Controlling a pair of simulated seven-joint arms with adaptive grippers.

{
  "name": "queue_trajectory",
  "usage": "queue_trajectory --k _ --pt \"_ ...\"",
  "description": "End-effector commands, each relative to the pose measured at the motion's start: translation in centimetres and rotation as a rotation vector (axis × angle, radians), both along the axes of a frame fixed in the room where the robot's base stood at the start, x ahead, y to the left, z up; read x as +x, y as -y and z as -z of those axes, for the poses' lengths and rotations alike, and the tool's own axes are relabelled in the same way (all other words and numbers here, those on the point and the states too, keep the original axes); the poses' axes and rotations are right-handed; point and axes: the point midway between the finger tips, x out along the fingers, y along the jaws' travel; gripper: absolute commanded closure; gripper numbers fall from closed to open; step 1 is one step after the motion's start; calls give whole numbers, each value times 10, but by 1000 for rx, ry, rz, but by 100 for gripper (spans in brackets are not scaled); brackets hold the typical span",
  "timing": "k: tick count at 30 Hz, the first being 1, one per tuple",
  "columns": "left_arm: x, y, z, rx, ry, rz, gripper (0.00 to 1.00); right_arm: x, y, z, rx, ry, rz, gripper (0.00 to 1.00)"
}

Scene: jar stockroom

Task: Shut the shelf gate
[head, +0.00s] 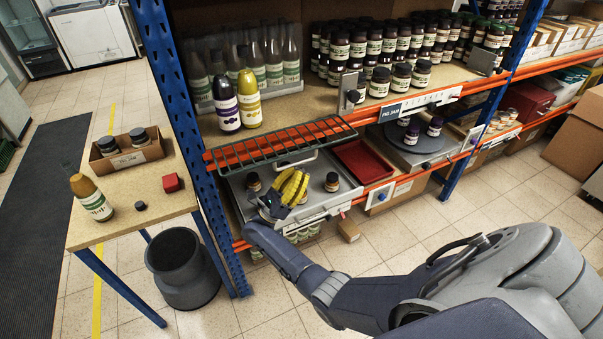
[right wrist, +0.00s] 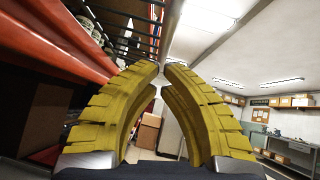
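My right gripper (head: 294,187) has yellow ribbed fingers and is below the gate, in front of the lower shelf, apart from the gate as far as I can tell. In the right wrist view its fingertips (right wrist: 162,66) are drawn almost together with nothing between them. An orange-red bar (right wrist: 75,45) shows at the left there. My left gripper is not in view.
Bottles (head: 249,97) and dark jars (head: 378,82) stand on the shelf above the gate. A metal tray (head: 322,204) with small jars and a red tray (head: 361,162) are below it. A blue upright (head: 188,120) borders the left. A side table (head: 130,207) holds a sauce bottle.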

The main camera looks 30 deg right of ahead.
Motion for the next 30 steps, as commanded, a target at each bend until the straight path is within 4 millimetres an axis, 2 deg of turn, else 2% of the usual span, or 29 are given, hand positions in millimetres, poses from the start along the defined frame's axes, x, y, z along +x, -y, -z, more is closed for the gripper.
queue_trajectory --k 11,30 --pt "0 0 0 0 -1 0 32 -1 0 -1 2 -9 1 100" --pt "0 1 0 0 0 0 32 -8 -1 -13 14 -101 0 100"
